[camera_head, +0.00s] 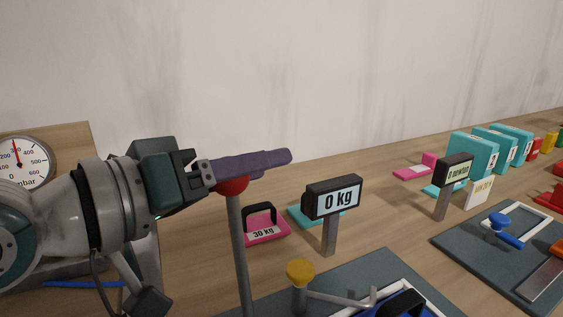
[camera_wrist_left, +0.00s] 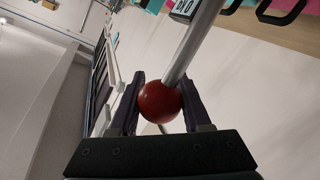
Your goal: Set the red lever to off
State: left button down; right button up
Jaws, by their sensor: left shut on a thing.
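The red lever is a grey rod (camera_head: 240,255) topped by a red ball knob (camera_head: 232,186). It stands nearly upright, tilted slightly, and its base is below the picture edge. My left gripper (camera_head: 270,163) comes in from the left with its dark purple fingers at the knob. In the left wrist view the red knob (camera_wrist_left: 160,102) sits between the two fingers, with the rod running up and right from it. The gripper is shut on the knob. My right gripper is not in view.
A pressure gauge (camera_head: 24,163) stands at the left. A "0 kg" display (camera_head: 332,198), a pink 30 kg weight (camera_head: 265,231) and a yellow knob (camera_head: 300,272) are right of the lever. Teal binders (camera_head: 472,156) and a blue lever (camera_head: 506,230) are farther right.

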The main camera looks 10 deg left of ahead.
pick_arm(q)
jog(key=shift+w+a+f, duration=0.3)
jog(key=shift+w+a, duration=0.05)
jog(key=shift+w, duration=0.1)
jog(key=shift+f, duration=0.1)
jog(key=shift+c, duration=1.8)
grip_release()
jog(key=shift+s+r, duration=0.1)
jog(key=shift+r, duration=0.1)
jog(key=v, duration=0.9)
jog(key=shift+s+a, duration=0.2)
jog(key=shift+s, duration=0.1)
jog(key=shift+r, duration=0.1)
